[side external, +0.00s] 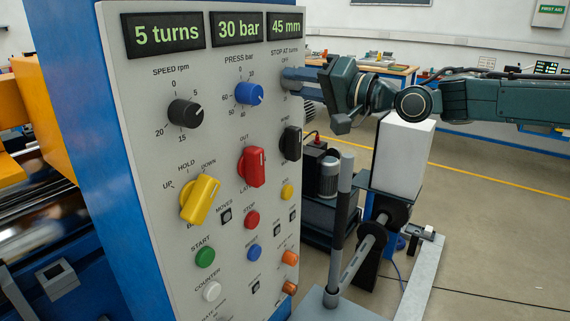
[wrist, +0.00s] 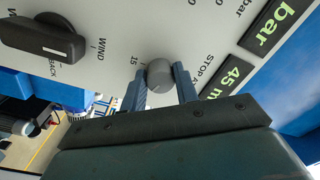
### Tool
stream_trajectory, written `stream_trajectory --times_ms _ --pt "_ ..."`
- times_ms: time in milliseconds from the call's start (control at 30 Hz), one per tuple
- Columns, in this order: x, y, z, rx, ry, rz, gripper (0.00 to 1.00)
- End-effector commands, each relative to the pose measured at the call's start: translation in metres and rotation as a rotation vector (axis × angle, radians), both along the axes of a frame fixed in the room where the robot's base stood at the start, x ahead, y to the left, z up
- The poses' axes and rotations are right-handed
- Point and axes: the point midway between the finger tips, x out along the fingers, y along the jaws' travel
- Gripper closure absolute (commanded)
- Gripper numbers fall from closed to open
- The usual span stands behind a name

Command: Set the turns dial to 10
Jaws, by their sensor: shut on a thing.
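The turns dial is a small grey knob (wrist: 158,74) under the "STOP AT turns" label, at the panel's upper right. In the wrist view it sits between the two fingers of my gripper (wrist: 160,88), which are shut on it. A "15" mark shows beside the knob; its pointer cannot be made out clearly. In the side view my gripper (side external: 290,78) reaches the panel from the right and its fingers hide the dial. The turns display (side external: 163,34) reads "5 turns".
Other displays read "30 bar" (side external: 238,29) and "45 mm" (side external: 285,26). A blue press knob (side external: 249,93) is left of my gripper, and a black wind switch (side external: 291,143) is below it. A red switch (side external: 252,167) sits lower left. Floor right of the panel is partly clear.

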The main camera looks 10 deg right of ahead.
Motion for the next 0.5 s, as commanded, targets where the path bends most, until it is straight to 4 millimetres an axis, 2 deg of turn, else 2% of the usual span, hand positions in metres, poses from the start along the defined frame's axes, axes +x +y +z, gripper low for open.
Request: stream_trajectory --times_ms 500 --pt "0.0003 -0.0003 0.0018 0.113 0.106 -0.002 0.93"
